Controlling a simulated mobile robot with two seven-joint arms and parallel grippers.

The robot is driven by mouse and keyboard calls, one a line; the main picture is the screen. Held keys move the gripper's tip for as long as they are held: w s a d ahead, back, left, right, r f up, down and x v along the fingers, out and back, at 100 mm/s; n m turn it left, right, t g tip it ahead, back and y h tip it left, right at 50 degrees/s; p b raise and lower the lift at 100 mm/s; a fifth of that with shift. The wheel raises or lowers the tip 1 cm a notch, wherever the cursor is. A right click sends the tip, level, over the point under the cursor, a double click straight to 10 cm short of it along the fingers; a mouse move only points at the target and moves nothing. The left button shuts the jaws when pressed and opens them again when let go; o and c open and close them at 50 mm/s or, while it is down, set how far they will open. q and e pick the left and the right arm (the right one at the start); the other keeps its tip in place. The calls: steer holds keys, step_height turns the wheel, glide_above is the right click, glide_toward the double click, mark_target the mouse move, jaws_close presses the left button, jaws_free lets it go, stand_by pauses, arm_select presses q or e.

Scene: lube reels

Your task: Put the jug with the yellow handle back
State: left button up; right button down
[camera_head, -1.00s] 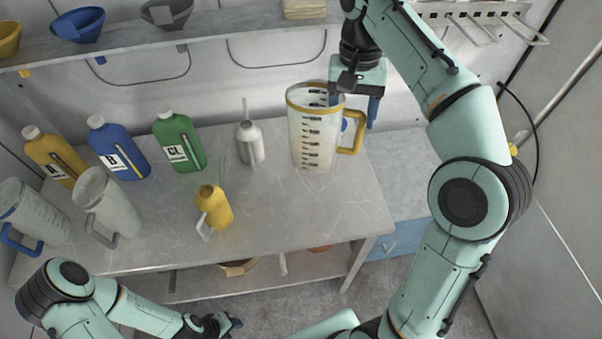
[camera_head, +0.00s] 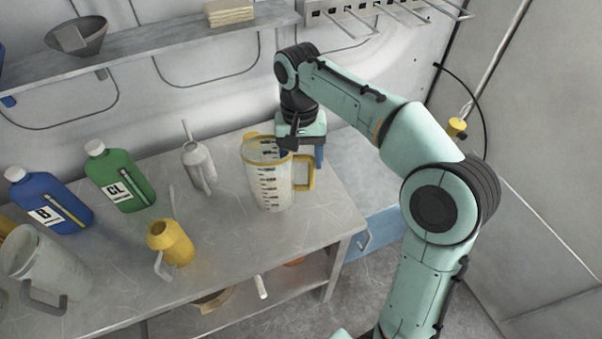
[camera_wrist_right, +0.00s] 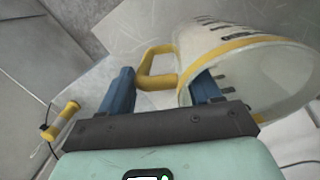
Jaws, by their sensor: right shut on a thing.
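The jug with the yellow handle (camera_head: 268,188) is clear with black graduation marks and a yellow rim. It stands upright at the right part of the workbench (camera_head: 225,235), its base appearing to touch the top. My right gripper (camera_head: 300,152) comes from above and is shut on the jug at its handle side. In the right wrist view, one blue finger reaches inside the jug's rim (camera_wrist_right: 245,45) and the other is outside, past the yellow handle (camera_wrist_right: 150,66). The exact contact is partly hidden. My left gripper is not in view.
A grey oil can (camera_head: 198,168) stands left of the jug, with a yellow can (camera_head: 172,245) nearer the front. Green (camera_head: 120,180) and blue (camera_head: 52,205) bottles and a clear jug (camera_head: 45,268) are farther left. A shelf (camera_head: 150,45) runs above. Bench front right is clear.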

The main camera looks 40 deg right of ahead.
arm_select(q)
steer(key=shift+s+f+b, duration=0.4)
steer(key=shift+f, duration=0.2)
arm_select(e)
glide_above(302, 188)
steer(key=shift+w+d+f, duration=0.1)
steer(key=shift+w+f, duration=0.05)
steer(key=shift+f, duration=0.95)
steer(key=shift+w+f, duration=0.1)
steer(key=shift+f, duration=1)
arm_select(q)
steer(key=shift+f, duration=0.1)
arm_select(e)
steer(key=shift+f, duration=0.1)
steer(key=shift+c, duration=1.1)
jaws_free()
steer(key=shift+f, duration=0.1)
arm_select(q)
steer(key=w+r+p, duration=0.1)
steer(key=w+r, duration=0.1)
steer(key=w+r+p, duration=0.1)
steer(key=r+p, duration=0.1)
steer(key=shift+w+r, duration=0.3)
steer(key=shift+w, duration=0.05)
arm_select(e)
step_height(302, 188, up, 12)
steer(key=w, duration=0.1)
steer(key=shift+w+d, duration=0.15)
steer(key=shift+d, duration=0.1)
